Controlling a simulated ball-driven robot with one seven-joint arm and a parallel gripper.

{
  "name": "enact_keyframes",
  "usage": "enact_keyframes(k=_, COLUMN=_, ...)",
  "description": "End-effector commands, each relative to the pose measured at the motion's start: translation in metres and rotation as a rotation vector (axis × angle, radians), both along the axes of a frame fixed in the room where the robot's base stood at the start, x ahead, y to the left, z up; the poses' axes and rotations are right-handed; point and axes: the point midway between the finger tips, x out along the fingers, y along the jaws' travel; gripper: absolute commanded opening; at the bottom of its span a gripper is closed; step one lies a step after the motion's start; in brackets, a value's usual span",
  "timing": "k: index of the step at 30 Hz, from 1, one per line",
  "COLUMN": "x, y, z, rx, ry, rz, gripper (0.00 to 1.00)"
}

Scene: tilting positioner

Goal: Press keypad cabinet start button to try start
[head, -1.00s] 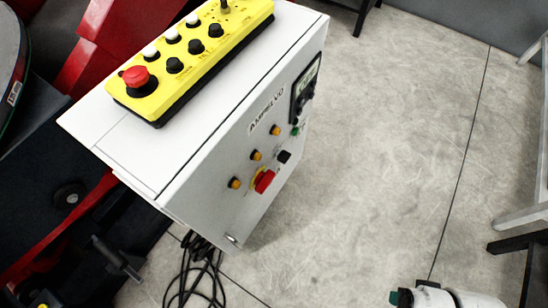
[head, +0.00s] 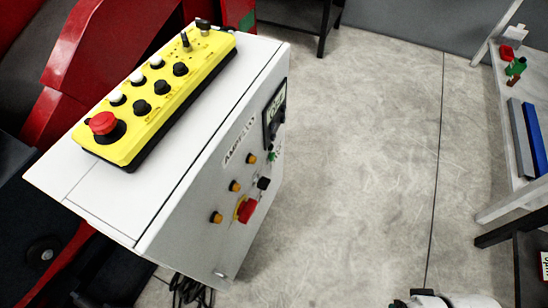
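The white cabinet (head: 185,205) stands tilted in the picture on the left. A yellow keypad (head: 150,118) with a red mushroom button, black and white buttons and small levers lies on its top. Its front panel carries a small green button (head: 273,155) below a dark display (head: 275,112), amber buttons (head: 235,186), a black knob (head: 263,183) and a red rotary switch (head: 246,210) on a yellow plate. No label marks the start button legibly. A white part, probably of my arm, shows at the bottom edge, well right of the cabinet. My gripper's fingers are not seen.
Open concrete floor (head: 360,150) lies right of the cabinet. A workbench (head: 508,130) with blue and grey bars stands at the right edge. Red machinery (head: 100,65) stands behind the cabinet at the left. Black cables (head: 188,290) lie at its foot.

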Motion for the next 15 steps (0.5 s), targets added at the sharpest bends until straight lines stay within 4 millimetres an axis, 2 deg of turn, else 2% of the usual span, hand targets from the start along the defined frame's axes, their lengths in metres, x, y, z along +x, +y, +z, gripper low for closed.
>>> enact_keyframes(k=1, x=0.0, y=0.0, z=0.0, rx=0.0, ry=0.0, rz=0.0, gripper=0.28)
enact_keyframes(k=10, x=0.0, y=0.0, z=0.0, rx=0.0, ry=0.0, rz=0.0, gripper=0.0)
enact_keyframes(k=15, x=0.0, y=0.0, z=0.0, rx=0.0, ry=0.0, rz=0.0, gripper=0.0)
